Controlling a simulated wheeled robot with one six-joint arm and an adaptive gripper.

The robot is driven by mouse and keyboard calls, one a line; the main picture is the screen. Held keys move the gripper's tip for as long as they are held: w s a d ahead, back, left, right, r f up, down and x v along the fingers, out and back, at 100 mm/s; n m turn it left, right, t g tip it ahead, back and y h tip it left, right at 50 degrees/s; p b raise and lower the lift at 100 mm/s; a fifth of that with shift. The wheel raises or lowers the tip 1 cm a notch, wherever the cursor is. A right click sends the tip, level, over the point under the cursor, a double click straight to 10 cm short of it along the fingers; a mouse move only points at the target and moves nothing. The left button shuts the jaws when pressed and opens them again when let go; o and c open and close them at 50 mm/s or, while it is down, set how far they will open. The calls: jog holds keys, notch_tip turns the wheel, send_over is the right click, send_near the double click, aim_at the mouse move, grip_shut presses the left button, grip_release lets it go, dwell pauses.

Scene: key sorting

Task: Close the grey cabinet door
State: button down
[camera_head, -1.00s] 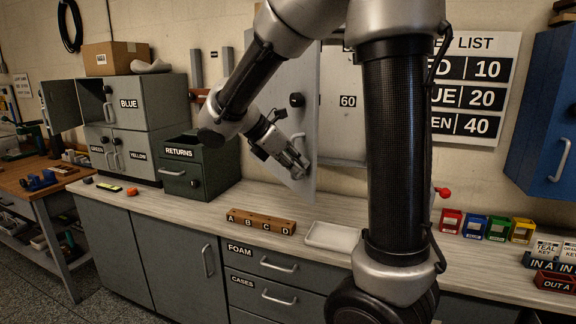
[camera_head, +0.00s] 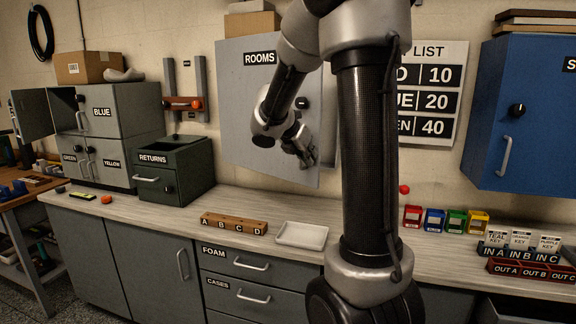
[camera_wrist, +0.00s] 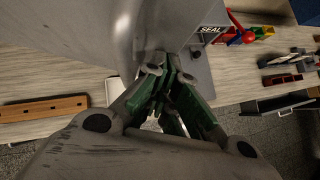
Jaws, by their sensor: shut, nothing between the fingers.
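The grey cabinet door (camera_head: 240,110), labelled ROOMS, hangs on the wall behind my arm. Its broad front face shows in the head view. Its lower edge slants down to the right and its right edge stands out, so it appears partly open. A dark round knob sits near its right edge. My gripper (camera_head: 308,160) is in front of the door's lower right part; contact cannot be told. In the wrist view, my gripper's green-padded fingers (camera_wrist: 166,88) are together with nothing between them. A grey panel (camera_wrist: 70,35) fills the upper left there.
The worktop (camera_head: 240,198) below holds a lettered wooden block (camera_head: 234,223), a white tray (camera_head: 302,235) and small coloured bins (camera_head: 434,219). A green RETURNS box (camera_head: 175,168) stands left of the door. A blue cabinet (camera_head: 535,110) hangs at the right.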

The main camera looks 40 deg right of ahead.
jog(key=w+d+n+t, duration=0.1)
jog(key=w+d, duration=0.2)
jog(key=d, duration=0.6)
jog(key=w+d+n+t, duration=0.1)
jog(key=w+d, duration=0.3)
jog(key=d, duration=0.4)
jog(key=shift+w+d+r+n+t+y, duration=0.3)
jog(key=shift+d+n+y, duration=0.1)
jog(key=shift+n, duration=0.3)
